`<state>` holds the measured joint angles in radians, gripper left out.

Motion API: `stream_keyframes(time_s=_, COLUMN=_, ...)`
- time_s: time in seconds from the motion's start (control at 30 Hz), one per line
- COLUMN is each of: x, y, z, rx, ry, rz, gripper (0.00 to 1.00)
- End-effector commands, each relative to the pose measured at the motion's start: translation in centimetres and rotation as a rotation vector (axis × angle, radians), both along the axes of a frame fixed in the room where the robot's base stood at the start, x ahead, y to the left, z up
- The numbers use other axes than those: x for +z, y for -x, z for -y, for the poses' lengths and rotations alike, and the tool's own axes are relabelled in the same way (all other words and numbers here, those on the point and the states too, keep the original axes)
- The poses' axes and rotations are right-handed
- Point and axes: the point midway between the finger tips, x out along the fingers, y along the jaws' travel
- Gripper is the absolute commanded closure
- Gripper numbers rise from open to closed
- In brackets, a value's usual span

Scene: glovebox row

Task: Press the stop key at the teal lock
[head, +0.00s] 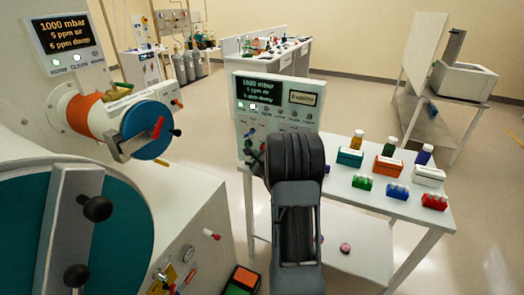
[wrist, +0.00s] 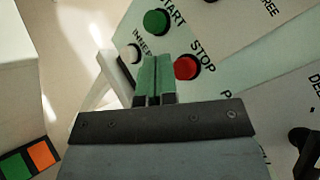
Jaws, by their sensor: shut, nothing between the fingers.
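The red stop key (wrist: 187,68), with the word STOP beside it, shows on a pale panel in the wrist view. My gripper (wrist: 160,60) is shut and empty. Its green fingertips lie just left of the red key in the picture; I cannot tell the gap in depth. A green start key (wrist: 156,22) sits above the tips, and a white key (wrist: 135,53) is to their left. In the head view a large teal round door (head: 125,215) fills the lower left. My arm hides my fingertips and part of the control panel (head: 301,117) there.
A smaller round blue door (head: 150,118) with an orange ring is at upper left. A white table (head: 390,205) with small boxes and bottles stands right of my arm. A black tray (head: 243,279) with orange and green parts is at the bottom. Open floor lies to the right.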

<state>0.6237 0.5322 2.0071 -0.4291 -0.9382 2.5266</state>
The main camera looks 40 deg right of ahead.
Motion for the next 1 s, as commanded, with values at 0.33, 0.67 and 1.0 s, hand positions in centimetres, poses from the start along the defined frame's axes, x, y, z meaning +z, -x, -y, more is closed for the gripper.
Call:
stream_keyframes(time_s=0.33, x=0.0, y=1.5, z=-3.0, rx=0.002, ry=0.0, rz=0.001, gripper=1.0)
stream_keyframes(time_s=0.67, x=0.0, y=2.1, z=-3.8, rx=-0.001, ry=0.001, rz=0.0, gripper=1.0)
stream_keyframes(time_s=1.0, x=0.0, y=2.1, z=-3.8, rx=-0.001, ry=0.001, rz=0.0, gripper=1.0)
